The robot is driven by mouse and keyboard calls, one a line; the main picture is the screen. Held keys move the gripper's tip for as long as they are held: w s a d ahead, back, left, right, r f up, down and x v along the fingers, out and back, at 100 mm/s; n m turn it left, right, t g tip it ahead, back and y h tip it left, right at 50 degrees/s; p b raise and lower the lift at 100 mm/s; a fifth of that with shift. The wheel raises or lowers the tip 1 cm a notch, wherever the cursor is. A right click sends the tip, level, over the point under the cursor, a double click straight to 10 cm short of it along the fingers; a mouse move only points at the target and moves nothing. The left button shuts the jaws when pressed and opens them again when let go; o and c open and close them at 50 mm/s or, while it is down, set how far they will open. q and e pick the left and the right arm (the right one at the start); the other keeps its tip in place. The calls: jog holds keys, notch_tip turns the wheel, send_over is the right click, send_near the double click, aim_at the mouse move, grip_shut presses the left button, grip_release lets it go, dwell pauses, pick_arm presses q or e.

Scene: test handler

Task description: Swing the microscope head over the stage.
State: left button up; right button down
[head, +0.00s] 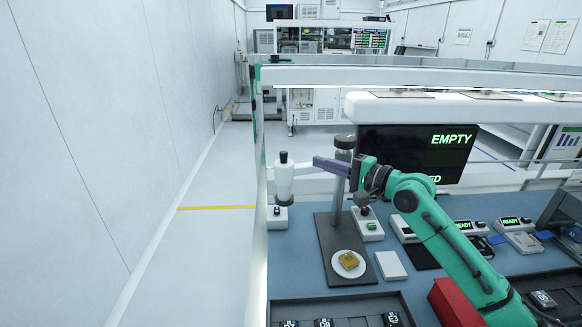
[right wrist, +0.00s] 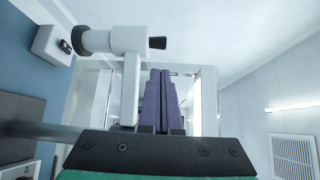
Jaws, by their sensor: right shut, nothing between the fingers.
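The microscope head (head: 284,182), a white tube with a black top, hangs at the left end of a white arm, to the left of the round white stage (head: 338,270). The stage sits on a dark base plate (head: 334,238) and bears a gold block (head: 349,260). A grey post rises from the base to a dark knob (head: 345,141). My right gripper (head: 317,163) is shut and empty, its purple fingers beside the microscope's arm. The right wrist view shows the fingers (right wrist: 160,72) just right of that arm (right wrist: 131,92) and the head (right wrist: 112,41); contact is unclear. My left gripper is out of view.
A white pad (head: 390,265) and a red box (head: 452,303) lie to the right. Dark trays (head: 345,303) fill the front. A dark screen (head: 400,150) reads EMPTY. A white rail runs above.

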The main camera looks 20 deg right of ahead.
aim_at(294, 167)
jog(key=p+x, duration=0.1)
jog(key=x, duration=0.2)
jog(key=p+x, duration=0.2)
jog(key=r+p+x, duration=0.1)
jog(key=p+x, duration=0.1)
jog(key=x, duration=0.1)
jog(key=shift+w+a+f, duration=0.1)
jog(key=shift+w+a, duration=0.2)
jog(key=shift+w+a+f, duration=0.2)
jog(key=shift+w+a, duration=0.05)
jog(key=shift+w, duration=0.15)
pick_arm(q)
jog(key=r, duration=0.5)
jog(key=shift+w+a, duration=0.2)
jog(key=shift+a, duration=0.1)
